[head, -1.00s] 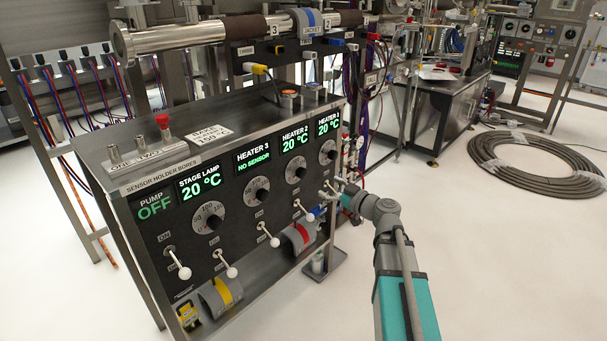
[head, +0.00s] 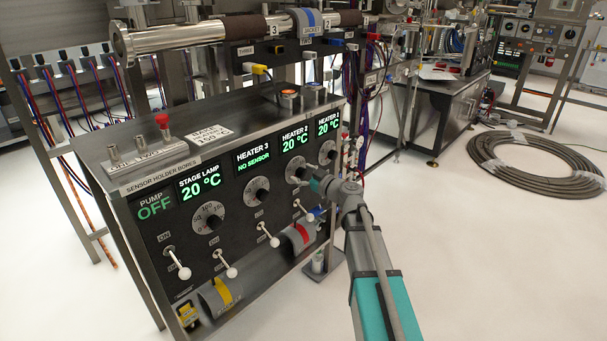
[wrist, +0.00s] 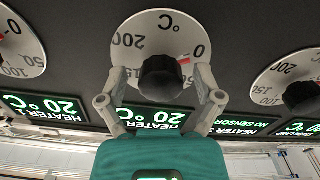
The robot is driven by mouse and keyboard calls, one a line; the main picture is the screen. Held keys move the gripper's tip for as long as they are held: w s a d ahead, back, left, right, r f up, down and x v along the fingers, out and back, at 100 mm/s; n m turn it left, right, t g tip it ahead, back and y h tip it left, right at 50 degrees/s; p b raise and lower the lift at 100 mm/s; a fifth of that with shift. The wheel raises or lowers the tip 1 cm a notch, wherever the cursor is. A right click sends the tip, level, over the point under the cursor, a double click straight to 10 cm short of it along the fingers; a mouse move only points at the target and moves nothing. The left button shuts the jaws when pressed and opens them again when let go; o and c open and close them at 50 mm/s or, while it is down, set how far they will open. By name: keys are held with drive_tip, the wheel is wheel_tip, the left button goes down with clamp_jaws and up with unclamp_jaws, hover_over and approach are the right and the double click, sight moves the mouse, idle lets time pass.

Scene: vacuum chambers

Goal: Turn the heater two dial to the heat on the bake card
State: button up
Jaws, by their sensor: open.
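The heater two dial (wrist: 150,28) is a white round scale with a black knob (wrist: 165,78) at its centre. It shows upside down in the wrist view, and the red mark on the knob points close to 0. My gripper (wrist: 163,76) is open, its fingers on either side of the knob with gaps showing. In the head view my gripper (head: 308,180) partly covers the heater two dial (head: 295,172). The heater 2 display (head: 294,140) reads 20 °C. The bake card (head: 210,134) lies on the cabinet top; its lower line seems to read 150 °C.
The heater 3 dial (head: 256,190) and stage lamp dial (head: 208,217) are to the left, the heater 1 dial (head: 327,152) to the right. White-tipped toggle switches (head: 268,239) stick out below the dials. Open floor lies right of the cabinet.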

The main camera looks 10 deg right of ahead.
drive_tip(key=shift+c, duration=0.2)
drive_tip(key=c, duration=1.1)
drive_tip(key=shift+d, duration=0.15)
